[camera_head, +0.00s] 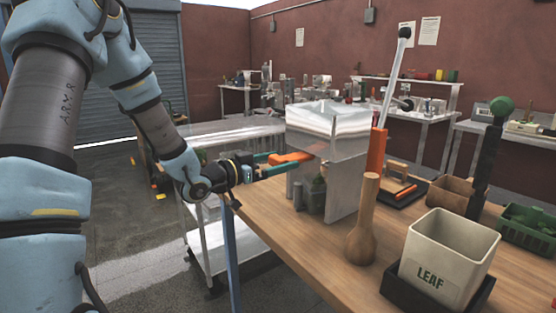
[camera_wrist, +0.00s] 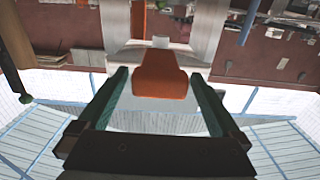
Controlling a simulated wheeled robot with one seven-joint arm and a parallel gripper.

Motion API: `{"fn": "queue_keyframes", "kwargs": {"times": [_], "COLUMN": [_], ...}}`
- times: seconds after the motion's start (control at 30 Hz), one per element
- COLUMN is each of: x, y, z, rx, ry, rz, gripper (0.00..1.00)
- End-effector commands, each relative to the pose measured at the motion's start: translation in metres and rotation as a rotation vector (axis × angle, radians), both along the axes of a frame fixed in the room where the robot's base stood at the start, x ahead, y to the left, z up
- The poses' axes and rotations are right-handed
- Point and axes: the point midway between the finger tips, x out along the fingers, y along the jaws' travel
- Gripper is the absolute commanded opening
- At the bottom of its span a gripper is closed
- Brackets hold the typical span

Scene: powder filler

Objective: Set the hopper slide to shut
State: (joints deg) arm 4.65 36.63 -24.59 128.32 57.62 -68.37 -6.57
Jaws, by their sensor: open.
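The powder filler stands on the wooden table, with a clear-topped hopper (camera_head: 328,122) above grey upright plates (camera_head: 346,186). An orange slide handle (camera_head: 290,158) sticks out from the left side below the hopper. My gripper (camera_head: 270,164) is at this handle, its green fingers reaching toward it from the left. In the wrist view the orange handle (camera_wrist: 160,76) lies between the two open fingers of my gripper (camera_wrist: 160,88), with a gap showing on each side. The inner end of the slide is hidden in the filler.
The wooden table (camera_head: 262,210) also holds a wooden pestle-like tool (camera_head: 364,225), a white LEAF bin (camera_head: 449,255) in a black tray, an orange lever (camera_head: 377,150), a dark green-knobbed lever (camera_head: 487,160), a brown box (camera_head: 450,193) and a green crate (camera_head: 527,227). A white cart (camera_head: 215,245) stands left.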

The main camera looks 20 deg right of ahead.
Motion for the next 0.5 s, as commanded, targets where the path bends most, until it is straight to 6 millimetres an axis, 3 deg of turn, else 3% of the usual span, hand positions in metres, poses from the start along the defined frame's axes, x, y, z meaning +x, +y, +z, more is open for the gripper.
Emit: {"fn": "queue_keyframes", "kwargs": {"times": [0.2,0.5], "x": [-0.0001,-0.0002], "y": [0.0000,0.0002], "z": [-0.0003,-0.0003], "rx": [0.000,0.001], "ry": [0.000,0.000], "rz": [0.000,0.000], "gripper": [0.98,0.64]}}
